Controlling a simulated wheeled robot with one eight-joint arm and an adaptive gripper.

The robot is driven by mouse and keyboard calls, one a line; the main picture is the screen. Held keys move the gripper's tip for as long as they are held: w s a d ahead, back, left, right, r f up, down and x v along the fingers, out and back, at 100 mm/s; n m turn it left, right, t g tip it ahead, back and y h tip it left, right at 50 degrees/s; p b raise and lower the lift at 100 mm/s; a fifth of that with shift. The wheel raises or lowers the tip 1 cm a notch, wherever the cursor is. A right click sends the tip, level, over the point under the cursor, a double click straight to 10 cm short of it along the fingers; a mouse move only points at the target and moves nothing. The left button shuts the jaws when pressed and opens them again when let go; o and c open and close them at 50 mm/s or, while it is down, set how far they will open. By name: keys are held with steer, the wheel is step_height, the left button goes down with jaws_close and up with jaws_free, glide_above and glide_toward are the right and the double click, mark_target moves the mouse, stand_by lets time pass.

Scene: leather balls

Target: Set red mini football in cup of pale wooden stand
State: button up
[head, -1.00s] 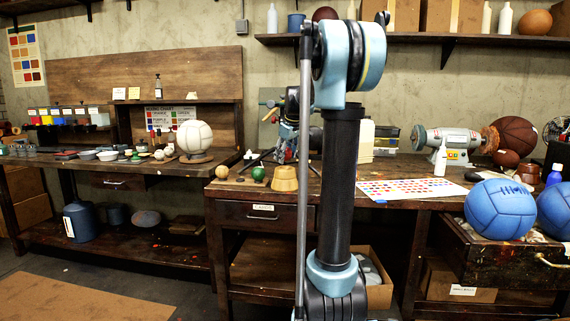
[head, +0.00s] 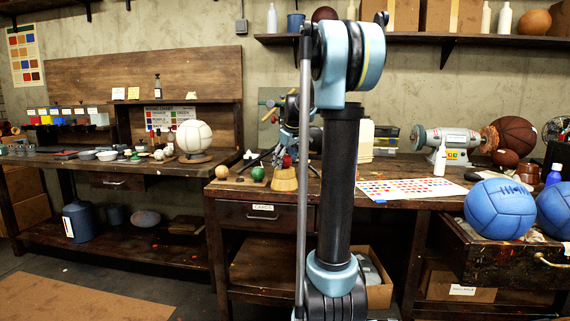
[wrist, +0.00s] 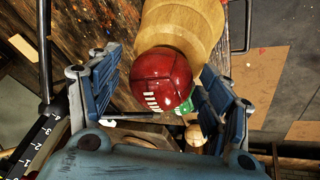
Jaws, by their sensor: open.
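The red mini football (wrist: 161,79) has white laces and lies between the spread fingers of my gripper (wrist: 163,65) in the wrist view, with a gap at each side. In the head view the red ball (head: 287,161) shows at the top of the pale wooden stand (head: 284,180), apparently resting in its cup. The stand (wrist: 190,25) also shows beyond the ball in the wrist view. The cup is hidden by the ball. My gripper (head: 287,142) is open just above the ball in the head view, partly hard to make out.
A green ball (head: 258,174) and a tan ball (head: 222,171) stand left of the stand on the workbench. A colour chart sheet (head: 405,189) lies to the right. Blue balls (head: 499,209) sit in a drawer at the right. My arm column hides part of the bench.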

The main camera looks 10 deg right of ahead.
steer(key=v, duration=1.2)
steer(key=s+f+m+g, duration=0.1)
steer(key=s+f+m, duration=0.3)
steer(key=s+f, duration=1.2)
steer(key=s+a+f+m+g+h, duration=0.1)
steer(key=s+f+m, duration=0.2)
steer(key=s+f, duration=1.4)
steer(key=s, duration=0.6)
steer(key=shift+f+m+g, duration=0.2)
steer(key=shift+m+g, duration=0.1)
steer(key=shift+m, duration=0.1)
steer(key=shift+w+a+f, duration=0.1)
steer(key=shift+w+f, duration=0.1)
steer(key=shift+w, duration=0.25)
